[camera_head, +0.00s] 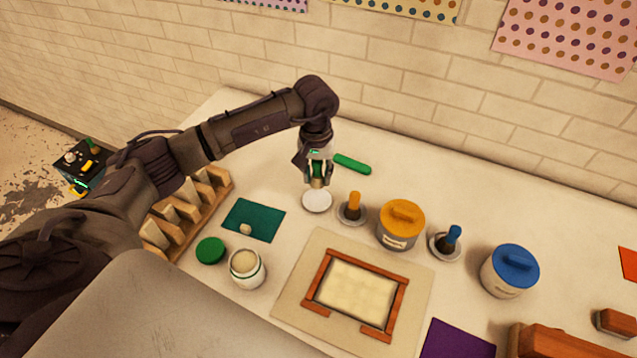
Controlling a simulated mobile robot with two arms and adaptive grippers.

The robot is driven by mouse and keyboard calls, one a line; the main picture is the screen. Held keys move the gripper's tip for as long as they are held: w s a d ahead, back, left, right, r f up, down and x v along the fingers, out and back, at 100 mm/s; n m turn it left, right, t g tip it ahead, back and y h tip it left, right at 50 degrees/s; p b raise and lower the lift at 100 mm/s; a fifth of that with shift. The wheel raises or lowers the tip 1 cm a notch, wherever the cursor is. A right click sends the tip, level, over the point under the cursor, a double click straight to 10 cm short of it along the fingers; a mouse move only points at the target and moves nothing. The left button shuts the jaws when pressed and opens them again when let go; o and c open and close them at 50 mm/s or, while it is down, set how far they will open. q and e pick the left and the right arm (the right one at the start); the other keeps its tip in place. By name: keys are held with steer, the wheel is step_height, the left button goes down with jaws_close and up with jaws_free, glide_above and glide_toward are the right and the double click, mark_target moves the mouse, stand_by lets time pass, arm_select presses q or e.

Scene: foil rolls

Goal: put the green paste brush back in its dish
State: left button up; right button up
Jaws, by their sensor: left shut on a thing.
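My left gripper (317,182) points down at the back of the table, shut on the green brush (318,169). The fingers hide much of the brush; a green part shows between them and a pale lower end below. The brush is about upright. A small round white dish (317,203) lies right under it, its back edge partly covered by the gripper. I cannot tell whether the brush tip touches the dish. My right gripper is out of view.
An orange brush (354,203) and a blue brush (451,239) stand in dishes to the right, by orange-lidded (401,220) and blue-lidded (512,270) jars. A green bar (352,163) lies behind. In front are an open jar (246,270), green lid (210,250) and wooden frame (398,300).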

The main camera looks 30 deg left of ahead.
arm_select(q)
steer(key=shift+w+a+r, duration=0.25)
steer(key=shift+w+r, duration=0.05)
steer(key=shift+w, duration=0.1)
steer(key=shift+w+a+f, duration=0.1)
steer(key=shift+w+f, duration=0.05)
steer(key=shift+f, duration=0.65)
steer(key=shift+f+b, duration=0.5)
steer(key=shift+f, duration=0.25)
step_height(320, 180, down, 2)
steer(key=shift+f+b, duration=0.25)
steer(key=shift+b, duration=0.3)
step_height(320, 180, down, 2)
steer(key=shift+f+b, duration=0.15)
steer(key=shift+b, duration=1)
steer(key=shift+f, duration=0.15)
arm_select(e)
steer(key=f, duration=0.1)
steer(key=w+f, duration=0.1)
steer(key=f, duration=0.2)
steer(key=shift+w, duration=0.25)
